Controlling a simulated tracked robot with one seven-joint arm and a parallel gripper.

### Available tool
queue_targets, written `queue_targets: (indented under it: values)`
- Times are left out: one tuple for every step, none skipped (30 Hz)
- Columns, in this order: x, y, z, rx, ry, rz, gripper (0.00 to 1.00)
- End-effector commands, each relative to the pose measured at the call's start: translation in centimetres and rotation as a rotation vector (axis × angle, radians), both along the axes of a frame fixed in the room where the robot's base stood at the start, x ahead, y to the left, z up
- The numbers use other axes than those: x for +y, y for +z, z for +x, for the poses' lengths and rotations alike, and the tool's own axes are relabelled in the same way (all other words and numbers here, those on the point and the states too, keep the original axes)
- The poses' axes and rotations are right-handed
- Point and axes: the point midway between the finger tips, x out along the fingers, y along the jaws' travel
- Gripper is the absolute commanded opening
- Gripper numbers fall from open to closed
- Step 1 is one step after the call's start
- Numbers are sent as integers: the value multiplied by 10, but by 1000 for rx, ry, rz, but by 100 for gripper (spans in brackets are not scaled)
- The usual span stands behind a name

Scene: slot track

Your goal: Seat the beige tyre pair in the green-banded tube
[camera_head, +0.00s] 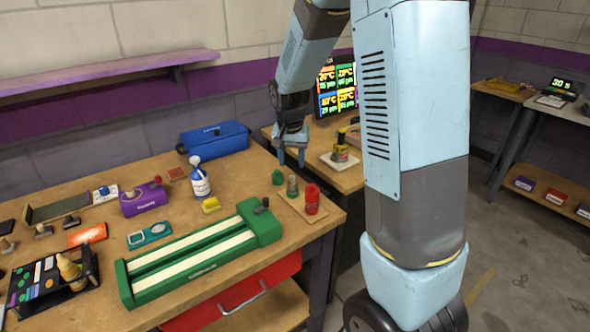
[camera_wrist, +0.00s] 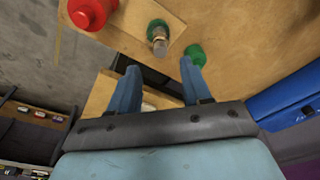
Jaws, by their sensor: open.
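No beige tyre pair can be picked out for certain. A short grey-beige cylinder with green on it (camera_head: 292,186) stands on a small wooden board between a green round piece (camera_head: 278,177) and a red cylinder (camera_head: 312,198). I cannot tell if it is the green-banded tube. In the wrist view the green-and-grey cylinder (camera_wrist: 158,38), the green piece (camera_wrist: 195,54) and the red cylinder (camera_wrist: 92,12) lie beyond my fingertips. My gripper (camera_head: 291,157) is open and empty above the bench's back right, behind these pieces; the wrist view shows both blue fingers apart (camera_wrist: 160,72).
A long green block with two pale strips (camera_head: 200,262) lies along the bench front. A blue case (camera_head: 215,138), a spray bottle (camera_head: 199,180) and a purple box (camera_head: 143,198) stand farther back. A second bench holds a yellow-and-dark banded piece (camera_head: 340,150) on a pale plate.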

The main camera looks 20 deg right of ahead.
Motion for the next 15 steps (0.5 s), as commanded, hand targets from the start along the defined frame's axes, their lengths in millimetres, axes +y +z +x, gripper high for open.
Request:
queue_targets:
  values:
    - [1,11,0,-5,0,1,48]
    - [1,17,-1,-5,0,1,48]
    - [2,24,-3,-4,0,1,48]
    - [2,29,-3,-4,0,1,48]
    - [3,34,-4,-3,0,1,48]
    - [3,41,-5,-4,0,1,48]
    - [3,45,-6,-3,0,2,48]
    - [4,49,-6,-3,0,1,48]
    - [4,53,-6,-3,0,1,48]
    - [4,56,-7,-2,0,1,48]
    - [4,59,-8,-2,0,1,48]
    - [4,62,-8,-2,0,1,48]
    - [4,63,-8,-1,0,0,48]
    - [4,65,-9,-1,0,0,48]
    - [4,67,-10,-2,1,1,48]
